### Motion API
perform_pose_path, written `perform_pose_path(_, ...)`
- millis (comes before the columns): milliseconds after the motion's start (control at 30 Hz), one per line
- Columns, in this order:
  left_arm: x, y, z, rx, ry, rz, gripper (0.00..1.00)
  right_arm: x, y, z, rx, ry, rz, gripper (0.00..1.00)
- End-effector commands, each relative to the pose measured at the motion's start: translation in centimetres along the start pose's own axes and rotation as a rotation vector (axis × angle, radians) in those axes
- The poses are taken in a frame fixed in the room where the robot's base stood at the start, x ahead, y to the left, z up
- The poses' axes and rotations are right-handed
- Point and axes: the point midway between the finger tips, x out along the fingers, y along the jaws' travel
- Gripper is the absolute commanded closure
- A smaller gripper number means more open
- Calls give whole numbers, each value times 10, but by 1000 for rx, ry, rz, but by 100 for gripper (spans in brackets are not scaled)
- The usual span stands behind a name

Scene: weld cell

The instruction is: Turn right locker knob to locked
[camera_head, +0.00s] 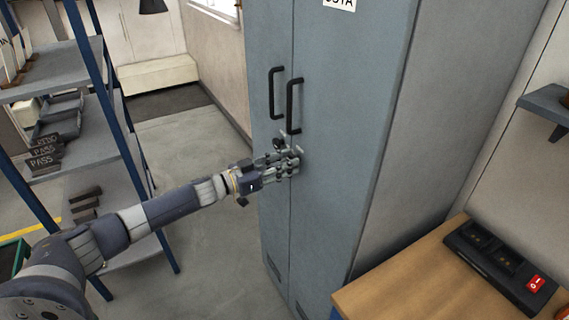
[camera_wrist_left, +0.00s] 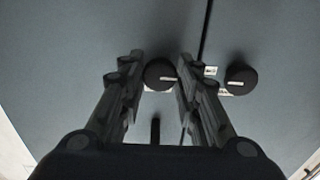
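The grey-blue locker (camera_head: 345,170) stands upright with two closed doors. The right locker knob (camera_wrist_left: 160,74), black and round with a pale mark lying roughly level, shows in the left wrist view. The left knob (camera_wrist_left: 241,79) is to its right there, across the door seam, because that view appears upside down. My left gripper (camera_head: 294,160) is at the right door below the handles; it also shows in the left wrist view (camera_wrist_left: 158,68). Its fingers are open, one on each side of the right knob; whether they touch it is unclear. In the head view my gripper hides that knob.
Two black door handles (camera_head: 294,106) stand out just above my gripper. A wooden bench (camera_head: 400,275) with a dark box (camera_head: 500,265) is at the lower right. A blue-framed shelf (camera_head: 70,60) stands at left. The floor (camera_head: 210,250) between is clear.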

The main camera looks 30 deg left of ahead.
Motion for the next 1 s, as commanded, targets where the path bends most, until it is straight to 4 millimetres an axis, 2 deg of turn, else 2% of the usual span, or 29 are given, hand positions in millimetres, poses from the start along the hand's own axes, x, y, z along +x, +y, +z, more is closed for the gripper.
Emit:
perform_pose_path(267,0,0,0,21,0,0,93,1,-1,0,0,0,-1,27)
perform_pose_path(467,0,0,2,106,0,0,93,6,-1,0,0,0,-1,27)
perform_pose_path(1000,0,-1,2,586,0,-1,93,30,-1,3,1,0,-1,27)
